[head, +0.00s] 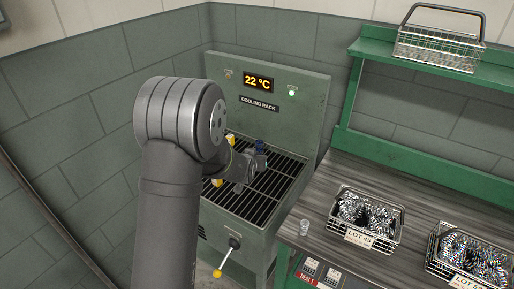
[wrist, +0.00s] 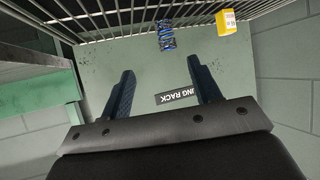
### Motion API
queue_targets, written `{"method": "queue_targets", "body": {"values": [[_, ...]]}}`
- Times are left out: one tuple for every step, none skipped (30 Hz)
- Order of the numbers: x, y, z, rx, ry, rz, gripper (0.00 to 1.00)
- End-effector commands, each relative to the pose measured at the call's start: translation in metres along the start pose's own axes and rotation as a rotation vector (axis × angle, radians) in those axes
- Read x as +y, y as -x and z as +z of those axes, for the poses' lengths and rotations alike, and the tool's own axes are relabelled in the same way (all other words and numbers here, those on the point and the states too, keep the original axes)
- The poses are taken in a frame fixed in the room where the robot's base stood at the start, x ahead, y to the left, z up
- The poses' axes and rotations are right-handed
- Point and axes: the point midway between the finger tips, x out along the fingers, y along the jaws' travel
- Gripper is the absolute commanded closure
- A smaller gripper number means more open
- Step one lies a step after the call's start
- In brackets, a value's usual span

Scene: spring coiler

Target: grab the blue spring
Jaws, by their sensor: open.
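In the wrist view, a blue spring (wrist: 166,36) stands out against the dark bars of the cooling rack (wrist: 110,20). It lies past the fingertips of my gripper (wrist: 163,76), about midway between the two fingers in the picture. My gripper is open, with nothing between its dark blue fingers. In the head view, the gripper is over the rack (head: 262,210), partly hidden by my arm. A small dark blue patch shows at its end there; I cannot tell whether it is a finger or the spring.
A yellow block (wrist: 227,22) is right of the spring in the wrist view. The rack's upright back panel (head: 290,85) reads 22 °C. A lever (head: 225,256) sticks out in front. Wire baskets (head: 365,215) and a small cup (head: 304,228) stand on the bench at right.

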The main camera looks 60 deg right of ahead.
Motion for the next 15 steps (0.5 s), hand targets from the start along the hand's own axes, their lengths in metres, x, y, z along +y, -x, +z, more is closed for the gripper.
{"method": "queue_targets", "body": {"values": [[0.000, -0.013, -0.011, -0.034, 0.000, 0.002, 0.43], [0.001, -0.020, -0.016, -0.060, 0.000, 0.004, 0.43], [0.001, -0.028, -0.022, -0.094, 0.000, 0.005, 0.43], [0.001, -0.034, -0.027, -0.121, 0.000, 0.006, 0.43], [0.001, -0.039, -0.033, -0.146, 0.000, 0.007, 0.43], [0.001, -0.045, -0.039, -0.181, 0.000, 0.008, 0.43], [0.001, -0.049, -0.044, -0.208, -0.001, 0.008, 0.43], [0.001, -0.053, -0.050, -0.233, -0.001, 0.008, 0.43], [0.001, -0.057, -0.057, -0.268, -0.002, 0.008, 0.43], [0.000, -0.059, -0.062, -0.294, -0.003, 0.008, 0.43], [0.000, -0.062, -0.068, -0.319, -0.003, 0.007, 0.43], [-0.001, -0.064, -0.075, -0.354, -0.003, 0.006, 0.43], [-0.001, -0.065, -0.081, -0.380, -0.004, 0.005, 0.43], [-0.001, -0.065, -0.086, -0.406, -0.004, 0.004, 0.43], [-0.002, -0.065, -0.093, -0.439, -0.004, 0.002, 0.43]]}}
